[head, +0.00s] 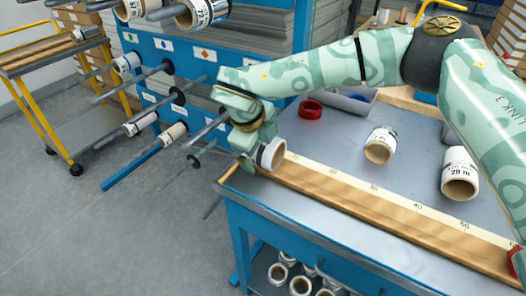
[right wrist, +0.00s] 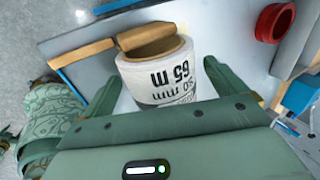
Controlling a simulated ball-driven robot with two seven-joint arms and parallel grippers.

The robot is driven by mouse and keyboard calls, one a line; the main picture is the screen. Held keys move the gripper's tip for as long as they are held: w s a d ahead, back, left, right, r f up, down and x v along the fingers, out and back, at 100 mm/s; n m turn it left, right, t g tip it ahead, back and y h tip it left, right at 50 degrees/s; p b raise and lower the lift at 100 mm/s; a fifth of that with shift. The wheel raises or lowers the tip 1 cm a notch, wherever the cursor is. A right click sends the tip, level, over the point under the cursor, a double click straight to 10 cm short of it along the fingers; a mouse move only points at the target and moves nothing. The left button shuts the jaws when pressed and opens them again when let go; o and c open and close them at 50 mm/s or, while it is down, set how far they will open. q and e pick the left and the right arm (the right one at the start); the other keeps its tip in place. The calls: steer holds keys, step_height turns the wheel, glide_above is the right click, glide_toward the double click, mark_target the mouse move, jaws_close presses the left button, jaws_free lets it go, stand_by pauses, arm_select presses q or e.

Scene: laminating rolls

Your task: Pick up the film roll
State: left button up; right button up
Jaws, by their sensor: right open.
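In the right wrist view the roll (right wrist: 160,75), printed "65 m", sits between the two spread fingers of my right gripper (right wrist: 166,72). A gap shows at the right finger; contact at the left finger is hard to tell. My left gripper is not seen.
A blue rack with rods (head: 150,85) stands left.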

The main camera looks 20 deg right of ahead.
steer(key=shift+r, duration=0.15)
steer(key=shift+c, duration=0.6)
steer(key=c, duration=1)
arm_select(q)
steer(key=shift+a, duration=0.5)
arm_select(e)
steer(key=shift+c, duration=0.2)
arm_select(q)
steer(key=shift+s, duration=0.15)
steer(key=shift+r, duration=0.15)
arm_select(e)
steer(key=shift+r, duration=0.1)
steer(key=shift+r+p, duration=0.3)
step_height(320, 180, up, 3)
steer(key=shift+f+p, duration=0.1)
steer(key=shift+p, duration=0.8)
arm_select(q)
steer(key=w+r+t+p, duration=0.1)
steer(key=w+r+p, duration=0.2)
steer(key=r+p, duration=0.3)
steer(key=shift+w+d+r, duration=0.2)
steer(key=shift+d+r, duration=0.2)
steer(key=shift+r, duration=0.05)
arm_select(e)
steer(key=s+a+r, duration=0.6)
steer(key=s+r, duration=0.3)
steer(key=s, duration=0.3)
steer(key=shift+s+r, duration=0.2)
steer(key=shift+s, duration=0.2)
